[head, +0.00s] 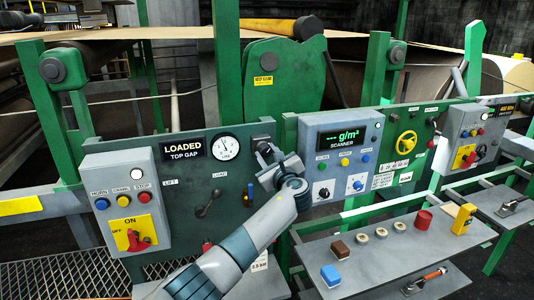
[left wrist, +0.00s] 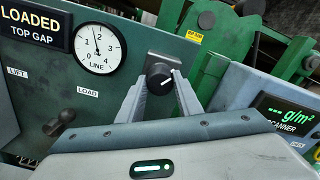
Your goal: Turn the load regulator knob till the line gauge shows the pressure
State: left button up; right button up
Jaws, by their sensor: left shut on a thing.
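The load regulator knob (left wrist: 160,78) is black and round on a dark square plate, just right of the line gauge. Its white mark points to the upper right in the left wrist view. My left gripper (left wrist: 161,92) is shut on the knob, one finger on each side. In the head view my left gripper (head: 268,154) largely hides the knob. The line gauge (left wrist: 100,48) is a white dial; its needle points nearly straight up, slightly left. It also shows in the head view (head: 226,146), too small to read. My right gripper is out of view.
A LOADED TOP GAP sign (head: 183,148) is left of the gauge. Below is a black lever (head: 209,203) between LIFT and LOAD labels. A grey scanner panel (head: 340,155) stands close to the right of my gripper. A shelf (head: 385,262) with small items is at lower right.

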pick_arm(q)
jog(key=shift+f, duration=0.15)
jog(key=o, duration=1)
jog(key=shift+o, duration=0.2)
jog(key=shift+s, duration=0.15)
jog(key=shift+b+v, duration=0.4)
jog(key=shift+v, duration=0.45)
jog(key=b+v, duration=0.5)
jog(key=v, duration=1)
jog(key=shift+s+d, duration=0.15)
jog(key=shift+s, duration=0.05)
